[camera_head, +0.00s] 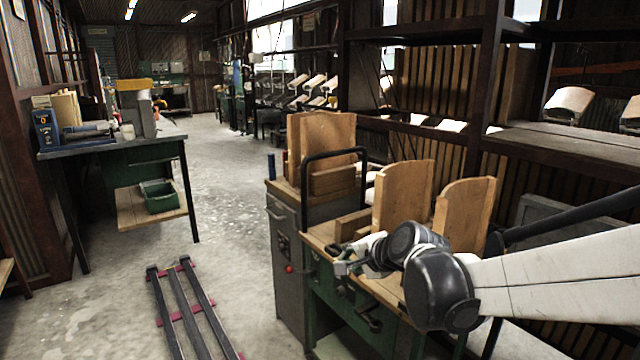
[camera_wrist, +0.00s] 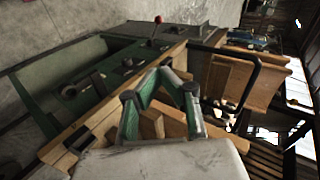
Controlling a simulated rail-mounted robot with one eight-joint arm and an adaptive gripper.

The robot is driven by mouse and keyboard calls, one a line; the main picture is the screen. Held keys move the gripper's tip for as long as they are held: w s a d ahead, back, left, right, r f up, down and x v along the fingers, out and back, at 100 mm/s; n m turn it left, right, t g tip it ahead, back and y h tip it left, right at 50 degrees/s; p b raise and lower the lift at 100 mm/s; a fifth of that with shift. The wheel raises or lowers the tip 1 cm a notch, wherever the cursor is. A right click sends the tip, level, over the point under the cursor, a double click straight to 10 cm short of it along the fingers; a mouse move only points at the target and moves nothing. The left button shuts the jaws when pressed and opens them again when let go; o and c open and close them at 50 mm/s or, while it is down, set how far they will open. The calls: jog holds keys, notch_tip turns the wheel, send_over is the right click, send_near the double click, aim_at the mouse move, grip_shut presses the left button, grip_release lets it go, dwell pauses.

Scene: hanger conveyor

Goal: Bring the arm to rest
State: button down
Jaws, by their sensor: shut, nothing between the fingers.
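My gripper (camera_head: 343,262) is at the end of my white and dark-jointed arm, which reaches in from the right in the head view. It is over the front edge of the wooden-topped green machine bench (camera_head: 318,232). In the wrist view my gripper (camera_wrist: 165,66) shows its green and dark fingers meeting at the tips, shut and empty. The bench, with its levers, lies beyond the fingers there. I cannot tell the exact gap between the fingers and the bench.
Curved wooden boards (camera_head: 402,195) stand upright on the bench behind my gripper. A black tube frame (camera_head: 333,153) rises at its left end. A dark shelf rack (camera_head: 485,100) stands behind. Floor rails (camera_head: 181,305) lie left, and a workbench (camera_head: 110,143) is farther left. Open floor lies between.

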jog(key=s+d+n+g+h, duration=0.1)
jog(key=s+d+n+h, duration=0.15)
jog(key=s+d, duration=0.45)
jog(key=s+d+n+g+h, duration=0.15)
jog(key=s+n, duration=0.25)
jog(key=s, duration=0.8)
jog(key=s+d+n+h, duration=0.1)
jog(key=s+d+n, duration=0.35)
jog(key=s, duration=0.45)
notch_tip(320, 180, up, 14)
jog(key=d+p, duration=0.1)
jog(key=p, duration=1.4)
jog(key=shift+s+r+m+h, duration=0.2)
jog(key=shift+m+h, duration=0.1)
